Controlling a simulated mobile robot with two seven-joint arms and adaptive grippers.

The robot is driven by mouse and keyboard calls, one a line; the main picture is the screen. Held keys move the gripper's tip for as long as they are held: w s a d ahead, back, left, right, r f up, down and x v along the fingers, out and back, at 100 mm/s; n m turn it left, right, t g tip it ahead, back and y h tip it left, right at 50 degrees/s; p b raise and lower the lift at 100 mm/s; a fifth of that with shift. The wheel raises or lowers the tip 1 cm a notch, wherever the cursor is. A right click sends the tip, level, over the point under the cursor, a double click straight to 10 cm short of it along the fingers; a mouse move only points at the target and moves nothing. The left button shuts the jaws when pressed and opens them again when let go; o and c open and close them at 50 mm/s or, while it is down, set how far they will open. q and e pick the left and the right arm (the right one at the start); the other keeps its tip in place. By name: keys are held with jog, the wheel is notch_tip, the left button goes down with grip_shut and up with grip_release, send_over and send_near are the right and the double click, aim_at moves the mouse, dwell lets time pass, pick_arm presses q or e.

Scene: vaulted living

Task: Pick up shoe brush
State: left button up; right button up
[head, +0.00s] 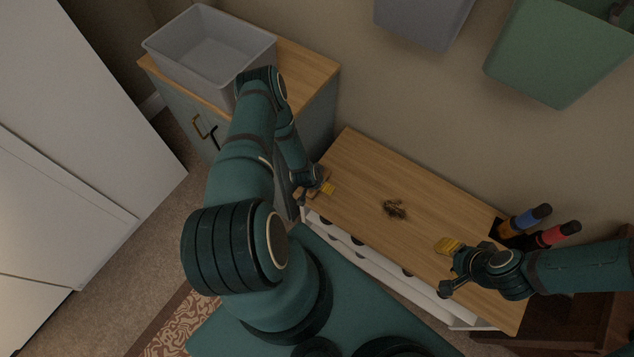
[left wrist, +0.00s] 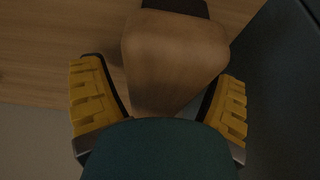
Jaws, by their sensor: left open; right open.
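A brown wooden object, likely the shoe brush (left wrist: 175,50), fills the middle of the left wrist view, with a dark part at its far end. My left gripper (left wrist: 160,92) is open, its yellow-padded fingers on either side of the wood. Whether the pads touch it I cannot tell. In the head view, my left gripper (head: 322,186) is low at the left end of the wooden bench top, and the arm hides most of the brush there. My right gripper (head: 450,264) is open over the bench's right part, holding nothing that I can see.
The bench top (head: 355,170) carries a small dark brown cluster (head: 395,209) in its middle. A blue-capped bottle (head: 525,220) and a red bottle (head: 555,235) stand at the right. A grey bin (head: 205,60) sits on a cabinet at the left. Wall bins hang above.

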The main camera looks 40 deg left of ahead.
dwell(0.3)
pick_arm(q)
jog(key=c, duration=1.3)
jog(key=shift+r+p, duration=0.45)
jog(key=shift+p, duration=0.1)
notch_tip(320, 180, up, 10)
jog(key=shift+f+p, duration=0.25)
jog(key=shift+p, duration=0.25)
